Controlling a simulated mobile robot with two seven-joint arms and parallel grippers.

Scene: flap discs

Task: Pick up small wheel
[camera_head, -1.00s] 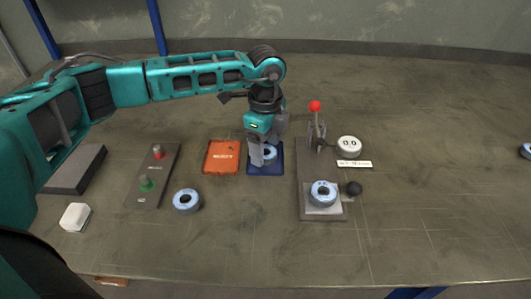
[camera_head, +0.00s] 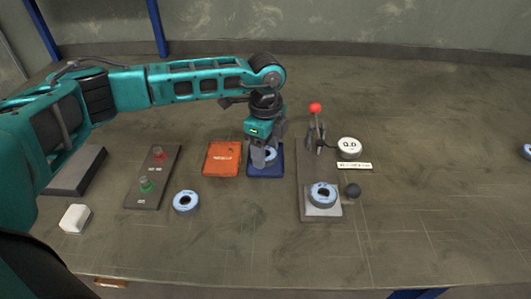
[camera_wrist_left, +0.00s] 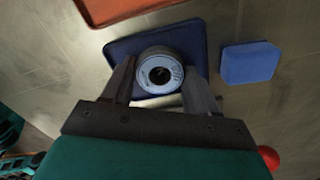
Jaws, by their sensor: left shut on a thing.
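A small blue-grey wheel (camera_head: 271,154) with a dark centre hole is at the dark blue tray (camera_head: 265,172). My left gripper (camera_head: 264,157) points down over the tray and is shut on this wheel. In the left wrist view the wheel (camera_wrist_left: 160,72) sits between the two fingers, over the tray (camera_wrist_left: 122,46); I cannot tell whether it is lifted clear. Similar wheels are a loose one (camera_head: 186,201) on the table, one (camera_head: 322,194) on a grey fixture plate, and one (camera_head: 527,151) at the far right edge. My right gripper is not in view.
An orange-red tray (camera_head: 222,158) is left of the blue one. A red-knobbed lever (camera_head: 316,108) and a round white dial (camera_head: 349,147) stand to the right. A button panel (camera_head: 152,177) and a white block (camera_head: 75,218) are at left. The table's right side is mostly clear.

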